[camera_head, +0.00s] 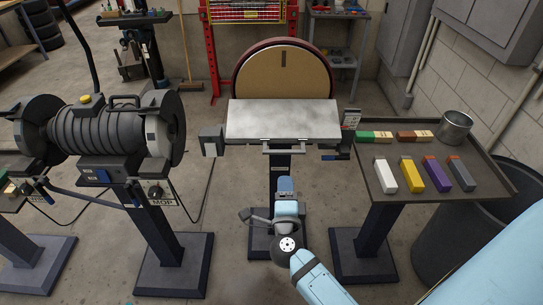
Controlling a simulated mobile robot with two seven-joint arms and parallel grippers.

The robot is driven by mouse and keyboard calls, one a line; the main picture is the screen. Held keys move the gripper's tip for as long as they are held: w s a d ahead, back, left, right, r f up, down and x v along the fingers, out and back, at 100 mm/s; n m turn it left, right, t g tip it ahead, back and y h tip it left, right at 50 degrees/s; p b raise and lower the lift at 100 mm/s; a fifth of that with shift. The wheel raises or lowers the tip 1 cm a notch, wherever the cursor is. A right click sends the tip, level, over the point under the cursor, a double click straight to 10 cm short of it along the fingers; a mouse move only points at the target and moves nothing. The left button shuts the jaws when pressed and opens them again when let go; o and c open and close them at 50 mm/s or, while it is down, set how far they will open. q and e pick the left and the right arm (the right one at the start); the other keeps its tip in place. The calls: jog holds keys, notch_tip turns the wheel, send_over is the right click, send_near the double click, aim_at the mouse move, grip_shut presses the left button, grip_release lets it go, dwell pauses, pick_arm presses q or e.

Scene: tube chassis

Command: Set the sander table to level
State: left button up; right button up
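The sander table (282,121) is a pale grey metal plate in front of the round tan sanding disc (284,72). Its broad top face shows; I cannot tell its exact tilt. A bar handle (283,150) runs along its front edge. A small white scale plate (350,119) stands at its right end, with a dark lever with a blue part (335,156) below. My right gripper (285,186) is below and in front of the handle, apart from it. Its fingers are too small and hidden to read. My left gripper is out of view.
A drum-type machine (108,132) on a pedestal stands left. At right, a tray table (388,214) holds several coloured bars and a metal cup (455,127). A dark bin (455,240) stands beside it. Bare floor (225,235) lies left of the sander pedestal.

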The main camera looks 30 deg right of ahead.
aim_at(284, 152)
jog(key=x, duration=1.2)
jog(key=shift+w+d+r+b, duration=0.1)
jog(key=shift+w+b, duration=0.1)
jog(key=shift+b, duration=0.2)
jog(key=shift+w, duration=0.1)
grip_shut()
